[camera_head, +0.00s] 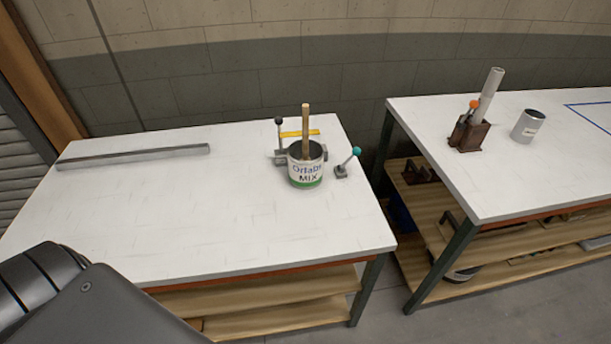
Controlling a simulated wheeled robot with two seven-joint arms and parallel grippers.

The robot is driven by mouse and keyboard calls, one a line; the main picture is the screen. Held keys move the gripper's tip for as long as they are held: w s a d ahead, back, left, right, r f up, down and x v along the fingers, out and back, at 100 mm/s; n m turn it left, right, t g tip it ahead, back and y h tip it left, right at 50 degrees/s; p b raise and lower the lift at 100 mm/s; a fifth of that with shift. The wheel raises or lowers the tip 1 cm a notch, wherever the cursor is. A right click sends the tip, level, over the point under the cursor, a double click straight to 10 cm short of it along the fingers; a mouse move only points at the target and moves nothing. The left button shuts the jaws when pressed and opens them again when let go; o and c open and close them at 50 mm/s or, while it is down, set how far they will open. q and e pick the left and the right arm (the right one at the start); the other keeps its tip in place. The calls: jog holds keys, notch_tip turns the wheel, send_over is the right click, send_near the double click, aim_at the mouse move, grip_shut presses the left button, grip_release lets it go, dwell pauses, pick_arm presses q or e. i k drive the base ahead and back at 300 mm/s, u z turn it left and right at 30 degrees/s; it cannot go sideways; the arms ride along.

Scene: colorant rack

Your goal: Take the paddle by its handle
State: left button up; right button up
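The paddle's wooden handle (306,125) stands upright out of a white and green can (306,170) labelled MIX on the left table. The paddle's lower end is hidden inside the can. A dark grey part of my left arm fills the lower left corner, well away from the can. Neither gripper shows in the head view.
A black-knobbed lever and a yellow bar (300,133) stand behind the can, and a teal-knobbed lever (348,162) is to its right. A long grey bar (133,158) lies at the back left. The left table's (210,230) front is clear. A right table (520,180) holds a small can (528,126).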

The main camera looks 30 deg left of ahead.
aim_at(304, 107)
jog(key=z, duration=0.65)
jog(key=k, duration=0.9)
jog(key=u, duration=0.65)
